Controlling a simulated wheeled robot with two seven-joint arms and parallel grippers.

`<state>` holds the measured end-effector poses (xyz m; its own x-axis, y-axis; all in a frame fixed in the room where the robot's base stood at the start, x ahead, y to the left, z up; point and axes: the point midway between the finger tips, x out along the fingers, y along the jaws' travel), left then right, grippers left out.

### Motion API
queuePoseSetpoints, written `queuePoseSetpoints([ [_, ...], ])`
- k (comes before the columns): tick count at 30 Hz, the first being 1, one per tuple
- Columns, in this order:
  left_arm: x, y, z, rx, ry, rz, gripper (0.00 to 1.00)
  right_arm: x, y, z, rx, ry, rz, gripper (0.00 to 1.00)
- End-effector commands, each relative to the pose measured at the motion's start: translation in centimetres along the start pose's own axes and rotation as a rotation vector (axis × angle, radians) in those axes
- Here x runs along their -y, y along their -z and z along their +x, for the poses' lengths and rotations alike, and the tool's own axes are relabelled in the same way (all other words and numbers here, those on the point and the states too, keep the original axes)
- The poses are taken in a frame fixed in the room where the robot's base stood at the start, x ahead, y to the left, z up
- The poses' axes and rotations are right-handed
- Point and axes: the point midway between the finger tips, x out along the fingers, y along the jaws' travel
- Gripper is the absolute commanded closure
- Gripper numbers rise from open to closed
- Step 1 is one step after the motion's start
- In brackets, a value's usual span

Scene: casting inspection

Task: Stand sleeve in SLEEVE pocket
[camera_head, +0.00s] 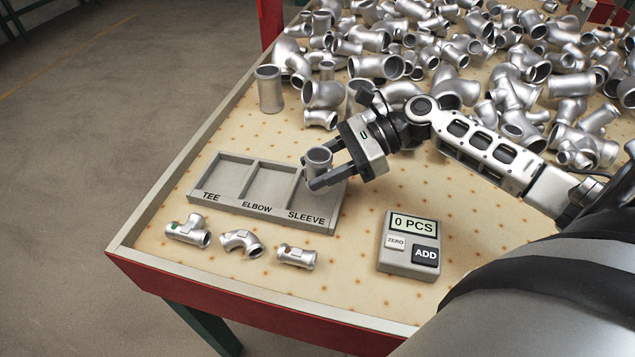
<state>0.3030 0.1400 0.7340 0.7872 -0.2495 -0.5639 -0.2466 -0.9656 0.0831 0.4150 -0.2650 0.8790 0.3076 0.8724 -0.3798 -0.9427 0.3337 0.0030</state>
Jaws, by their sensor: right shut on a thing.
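My right gripper (322,172) reaches in from the right and is shut on a silver sleeve (319,158). The sleeve is upright, with its open end up, at the SLEEVE pocket of the grey tray (262,212). The fingers and the sleeve cover most of that pocket, so I cannot tell whether the sleeve touches its floor. The TEE pocket (232,176) and the ELBOW pocket (268,183) look empty. My left gripper is not in view.
In front of the tray lie a tee (188,231), an elbow (241,242) and a small sleeve (296,257). A counter (408,262) reading 0 PCS stands to the right. A larger sleeve (269,90) stands at the left edge. Many castings (380,66) heap behind.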

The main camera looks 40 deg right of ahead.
Motion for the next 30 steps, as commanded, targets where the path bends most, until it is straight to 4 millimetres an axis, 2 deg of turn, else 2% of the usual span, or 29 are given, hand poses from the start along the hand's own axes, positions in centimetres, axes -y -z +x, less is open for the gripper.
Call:
queuePoseSetpoints([
  [6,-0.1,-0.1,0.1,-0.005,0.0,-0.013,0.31,0.9,0.8,0.9,0.004,-0.001,-0.002,0.97],
  [12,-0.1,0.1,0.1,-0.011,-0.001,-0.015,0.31,0.8,3.4,1.9,0.002,-0.002,0.0,0.97],
  [23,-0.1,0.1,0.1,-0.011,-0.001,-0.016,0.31,0.8,3.8,2.0,0.001,0.0,-0.001,0.97],
  [24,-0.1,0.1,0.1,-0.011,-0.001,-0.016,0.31,0.8,3.8,2.0,-0.002,-0.001,-0.001,0.45],
  [25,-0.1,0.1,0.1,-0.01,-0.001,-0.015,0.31,0.8,3.8,2.0,-0.002,-0.001,-0.001,0.37],
  [26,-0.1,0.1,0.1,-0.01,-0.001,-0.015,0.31,0.8,3.8,2.0,-0.002,-0.002,-0.001,0.34],
  [30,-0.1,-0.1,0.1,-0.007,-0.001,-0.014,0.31,0.8,3.8,2.0,-0.002,-0.002,-0.001,0.34],
])
